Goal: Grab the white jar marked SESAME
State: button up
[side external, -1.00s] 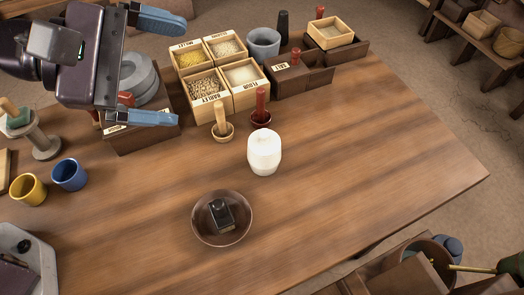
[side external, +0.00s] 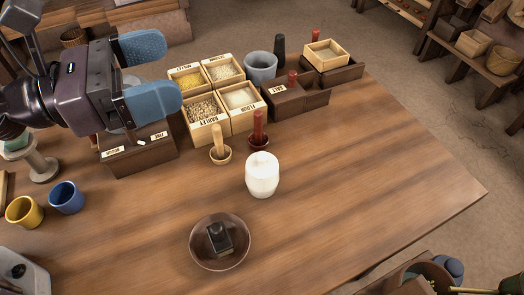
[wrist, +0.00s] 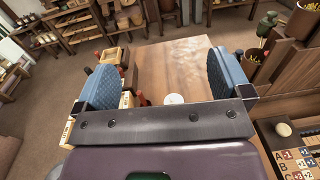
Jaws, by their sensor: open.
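A white lidded jar (side external: 262,174) stands upright near the middle of the table (side external: 340,165). No SESAME marking is readable on the side facing the camera. In the wrist view the top of a white round thing, likely the same jar (wrist: 174,99), shows just beyond my gripper's bar, its lower part hidden. My gripper (side external: 160,74) is open and empty, with blue finger pads spread apart. It is up at the upper left, above the back left of the table, well apart from the jar. In the wrist view the fingers (wrist: 164,82) stand wide at both sides.
A brown dish (side external: 243,256) holding a dark block lies in front of the jar. A red pestle (side external: 258,127) and a wooden scoop (side external: 217,140) stand behind it. Grain boxes (side external: 218,142), a grey mortar (side external: 261,66) and blue (side external: 67,197) and yellow (side external: 25,211) cups stand around. Table right of the jar is clear.

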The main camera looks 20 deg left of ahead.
send_near(262, 164)
jog(key=w+d, duration=0.1)
jog(key=w+d+f, duration=0.1)
jog(key=w+d, duration=0.1)
jog(key=shift+w+f, duration=0.2)
jog(key=shift+f, duration=0.15)
jog(key=shift+x, duration=2.95)
jog(key=shift+w+a, duration=0.15)
jog(key=shift+w, duration=0.05)
jog(key=shift+c, duration=0.4)
grip_shut()
